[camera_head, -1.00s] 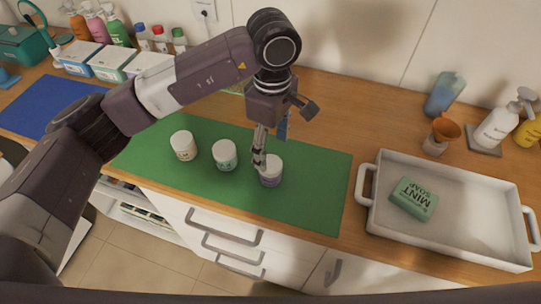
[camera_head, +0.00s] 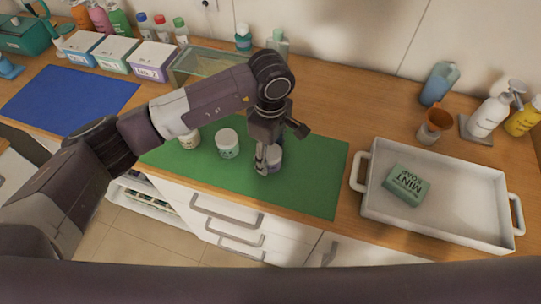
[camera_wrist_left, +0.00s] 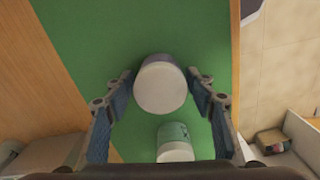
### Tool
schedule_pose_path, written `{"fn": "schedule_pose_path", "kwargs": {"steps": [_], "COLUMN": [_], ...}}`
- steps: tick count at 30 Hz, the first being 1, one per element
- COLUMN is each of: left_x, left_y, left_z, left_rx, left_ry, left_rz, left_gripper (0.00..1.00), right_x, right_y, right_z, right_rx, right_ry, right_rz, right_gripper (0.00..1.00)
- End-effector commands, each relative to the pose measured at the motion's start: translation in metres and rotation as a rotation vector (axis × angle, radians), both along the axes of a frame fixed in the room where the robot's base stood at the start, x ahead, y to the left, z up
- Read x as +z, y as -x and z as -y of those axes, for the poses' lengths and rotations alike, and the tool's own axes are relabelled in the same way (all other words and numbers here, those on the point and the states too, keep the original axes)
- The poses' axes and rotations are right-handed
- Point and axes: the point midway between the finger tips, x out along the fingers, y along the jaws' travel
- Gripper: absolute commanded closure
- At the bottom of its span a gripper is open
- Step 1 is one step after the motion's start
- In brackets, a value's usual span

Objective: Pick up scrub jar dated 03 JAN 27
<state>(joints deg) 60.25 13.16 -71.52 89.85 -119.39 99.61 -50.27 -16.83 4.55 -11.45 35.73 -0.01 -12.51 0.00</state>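Three white-lidded jars stand upright on a green mat (camera_head: 315,185). The right jar (camera_head: 275,158) has a purplish label, the middle jar (camera_head: 228,145) a teal one, and the left jar (camera_head: 190,139) is partly hidden by my left arm. No date is legible on any of them. My left gripper (camera_head: 267,160) is low at the right jar. In the left wrist view, its open fingers (camera_wrist_left: 163,92) are on either side of that jar's lid (camera_wrist_left: 160,88), with green showing between. The teal-labelled jar (camera_wrist_left: 175,143) is close by. My right gripper is not in view.
A white tray (camera_head: 440,228) holding a green mint soap (camera_head: 405,186) stands at the right. A blue mat (camera_head: 70,98), labelled boxes (camera_head: 115,54) and a glass container (camera_head: 205,62) are at the left and back. Pump bottles (camera_head: 488,115) stand at the back right.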

Motion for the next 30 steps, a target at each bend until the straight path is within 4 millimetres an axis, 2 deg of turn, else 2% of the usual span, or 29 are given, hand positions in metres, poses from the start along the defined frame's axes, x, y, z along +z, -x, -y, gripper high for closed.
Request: {"fn": "schedule_pose_path", "kwargs": {"steps": [1,9,17,22,26,30], "left_x": [0.0,0.001,0.002,0.012,0.032,0.067], "left_y": [0.0,0.0,0.0,-0.002,-0.002,-0.003], "left_z": [0.0,0.0,0.0,0.001,0.001,0.001], "left_rx": [0.0,0.0,0.0,0.0,-0.001,-0.001], "left_ry": [0.0,0.0,0.0,0.002,0.003,0.003], "left_rz": [0.0,0.001,0.001,0.004,0.007,0.01], "left_gripper": [0.57,0.86,0.86,0.86,0.86,0.86], "right_x": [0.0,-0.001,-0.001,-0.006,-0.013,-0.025], "right_y": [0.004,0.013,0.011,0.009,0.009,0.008], "right_z": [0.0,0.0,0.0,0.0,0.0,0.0], "right_rx": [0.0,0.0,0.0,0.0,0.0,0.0], "right_ry": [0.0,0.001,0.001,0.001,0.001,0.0], "right_rz": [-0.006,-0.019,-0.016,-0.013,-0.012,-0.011], "right_gripper": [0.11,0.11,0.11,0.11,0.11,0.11]}}
